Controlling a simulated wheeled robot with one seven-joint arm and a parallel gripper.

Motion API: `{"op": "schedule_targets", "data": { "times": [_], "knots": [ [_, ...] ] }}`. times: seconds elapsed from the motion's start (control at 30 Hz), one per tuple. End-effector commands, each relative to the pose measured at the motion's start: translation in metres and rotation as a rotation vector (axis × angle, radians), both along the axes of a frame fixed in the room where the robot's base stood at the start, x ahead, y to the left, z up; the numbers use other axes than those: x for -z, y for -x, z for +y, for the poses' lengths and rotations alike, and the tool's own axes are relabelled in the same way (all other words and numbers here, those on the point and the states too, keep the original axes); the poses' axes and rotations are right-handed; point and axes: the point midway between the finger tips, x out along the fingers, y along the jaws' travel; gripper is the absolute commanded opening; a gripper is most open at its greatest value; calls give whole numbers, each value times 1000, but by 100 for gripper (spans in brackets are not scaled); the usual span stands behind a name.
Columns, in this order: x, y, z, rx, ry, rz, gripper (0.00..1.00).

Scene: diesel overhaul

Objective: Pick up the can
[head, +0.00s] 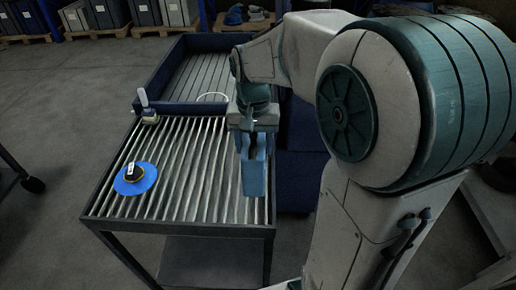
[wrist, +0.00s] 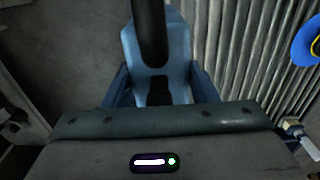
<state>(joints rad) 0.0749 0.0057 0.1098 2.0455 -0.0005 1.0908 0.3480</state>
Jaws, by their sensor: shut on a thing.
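The can is a light blue, box-like body (head: 255,178) over the right part of the slatted table in the head view. In the wrist view its blue side (wrist: 180,45) stands between my fingers, with a dark tube-like part in front of it. My gripper (head: 254,146) is shut on its upper part from above; the fingers also show on both sides of it in the wrist view (wrist: 158,88). The can's underside is hidden, so I cannot tell whether it touches the slats.
The slatted table (head: 190,229) also carries a blue disc (head: 148,184) with a dark and yellow piece on it, at left. A small white-handled tool (head: 144,102) stands at the back edge. A blue-walled tray (head: 165,68) lies behind. The middle slats are clear.

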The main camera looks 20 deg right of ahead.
Motion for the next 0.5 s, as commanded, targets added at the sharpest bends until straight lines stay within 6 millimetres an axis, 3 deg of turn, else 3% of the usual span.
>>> {"op": "schedule_targets", "data": {
  "times": [0.5],
  "knots": [
    [-52, 37, 76, -1, 0, -6, 16]
  ]
}}
